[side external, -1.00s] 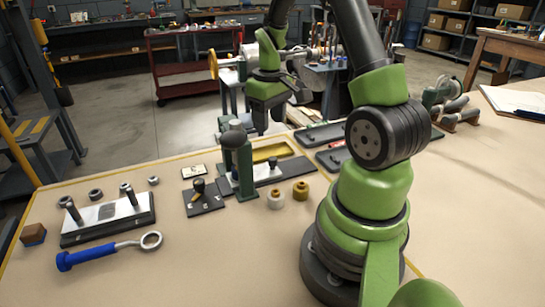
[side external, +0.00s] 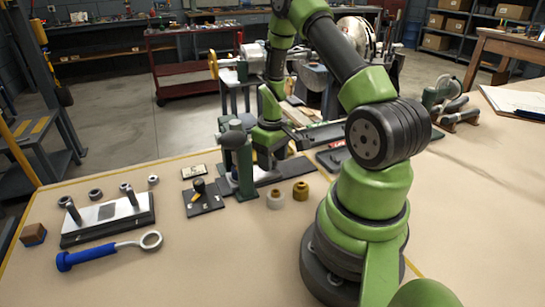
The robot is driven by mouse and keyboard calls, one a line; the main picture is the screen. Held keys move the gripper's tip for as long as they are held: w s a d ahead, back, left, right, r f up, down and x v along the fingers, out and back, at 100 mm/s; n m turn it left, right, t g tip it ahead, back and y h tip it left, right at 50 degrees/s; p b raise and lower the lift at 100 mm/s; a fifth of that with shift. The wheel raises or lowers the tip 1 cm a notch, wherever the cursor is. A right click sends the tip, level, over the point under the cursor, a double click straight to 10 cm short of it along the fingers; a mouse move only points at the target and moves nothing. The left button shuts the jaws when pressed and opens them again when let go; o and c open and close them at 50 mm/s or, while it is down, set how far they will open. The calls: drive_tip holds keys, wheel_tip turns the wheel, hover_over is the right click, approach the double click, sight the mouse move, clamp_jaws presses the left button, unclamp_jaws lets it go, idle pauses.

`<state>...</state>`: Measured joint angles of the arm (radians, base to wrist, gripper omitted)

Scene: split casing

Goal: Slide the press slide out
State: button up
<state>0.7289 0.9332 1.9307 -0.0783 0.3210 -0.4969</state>
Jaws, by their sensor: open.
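The green press (side external: 241,160) with a grey rounded head stands near the table's far edge, left of my arm. The low plate at its foot, which appears to be the press slide (side external: 268,180), extends to the right of the column and is mostly covered by my gripper. My gripper (side external: 270,169) points down just right of the press column, low over the plate. It is open. The fingertips are small and dark here, and I cannot tell whether they touch the slide or its knob.
A small dark plate with a black knob (side external: 201,193) lies left of the press. Two round bushings, one pale (side external: 276,199) and one brown (side external: 300,191), stand in front. A blue-handled ring tool (side external: 105,251) and a block with pins (side external: 108,218) lie left. The front table is clear.

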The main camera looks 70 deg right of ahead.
clamp_jaws()
drive_tip(key=s+d, duration=0.8)
drive_tip(key=shift+s+d, duration=0.1)
unclamp_jaws()
drive_tip(key=shift+r, duration=0.1)
wheel_tip(320, 180, up, 10)
idle(0.4)
